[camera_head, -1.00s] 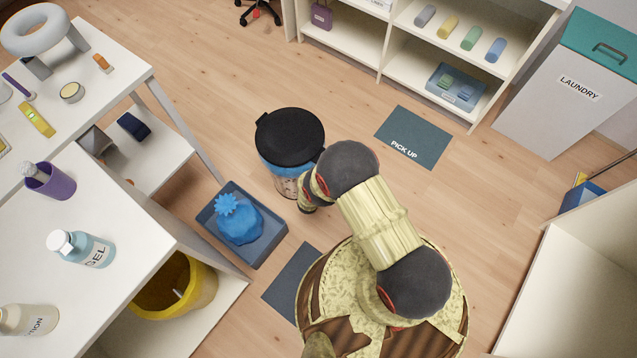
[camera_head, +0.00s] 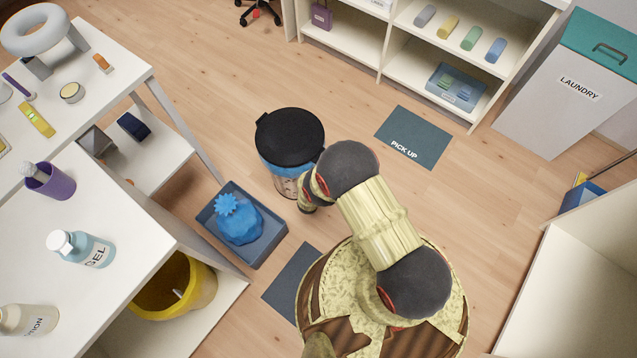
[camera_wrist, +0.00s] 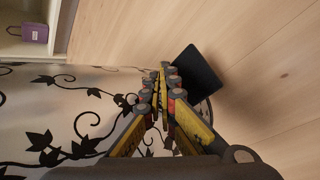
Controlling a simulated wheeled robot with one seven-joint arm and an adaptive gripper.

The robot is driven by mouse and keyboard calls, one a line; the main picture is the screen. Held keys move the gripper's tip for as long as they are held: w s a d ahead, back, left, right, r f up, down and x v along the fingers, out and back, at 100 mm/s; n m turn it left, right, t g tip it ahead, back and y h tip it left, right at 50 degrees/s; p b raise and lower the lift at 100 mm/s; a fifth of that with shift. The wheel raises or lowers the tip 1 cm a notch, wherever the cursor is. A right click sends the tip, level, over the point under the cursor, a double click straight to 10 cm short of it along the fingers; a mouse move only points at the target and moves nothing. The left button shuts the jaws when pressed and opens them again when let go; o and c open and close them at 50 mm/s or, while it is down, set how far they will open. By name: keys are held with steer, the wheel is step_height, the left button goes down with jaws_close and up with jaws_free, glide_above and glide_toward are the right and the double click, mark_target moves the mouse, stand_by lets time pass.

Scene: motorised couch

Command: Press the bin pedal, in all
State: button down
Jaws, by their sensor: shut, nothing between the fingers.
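The bin (camera_head: 290,140) stands on the wood floor in the head view, with a flat black lid that looks shut. Its pale, vine-patterned side (camera_wrist: 60,110) fills the left of the wrist view. A dark flat plate, which looks like the bin pedal (camera_wrist: 203,70), juts out beside the bin's side in the wrist view. My gripper (camera_wrist: 166,72) is shut and empty, its fingertips at the near edge of the pedal. I cannot tell whether they touch it. In the head view my arm hides the pedal and the gripper.
A dark tray (camera_head: 268,250) with a blue bag (camera_head: 238,220) lies left of my base. A white table (camera_head: 120,215) stands on the left, with a yellow bucket (camera_head: 200,290) beneath it. Open floor and a PICK UP mat (camera_head: 414,138) are to the right of the bin.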

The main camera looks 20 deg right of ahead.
steer(key=shift+f, duration=0.15)
steer(key=shift+f, duration=0.35)
steer(key=shift+f, duration=0.6)
stand_by(0.7)
steer(key=shift+s+f, duration=0.3)
steer(key=shift+f, duration=0.6)
stand_by(0.5)
steer(key=shift+d+f, duration=0.1)
steer(key=shift+f, duration=0.35)
stand_by(0.4)
steer(key=shift+w+r, duration=0.15)
steer(key=shift+w, duration=0.05)
steer(key=shift+w+r+p, duration=0.15)
steer(key=shift+r+p, duration=0.7)
steer(key=shift+r, duration=0.3)
steer(key=shift+w+a+r+p, duration=0.1)
steer(key=shift+r+p, duration=0.35)
steer(key=shift+r, duration=0.15)
steer(key=shift+w+a+r+p, duration=0.1)
steer(key=shift+r+p, duration=0.35)
steer(key=shift+r, duration=0.15)
steer(key=shift+s, duration=0.1)
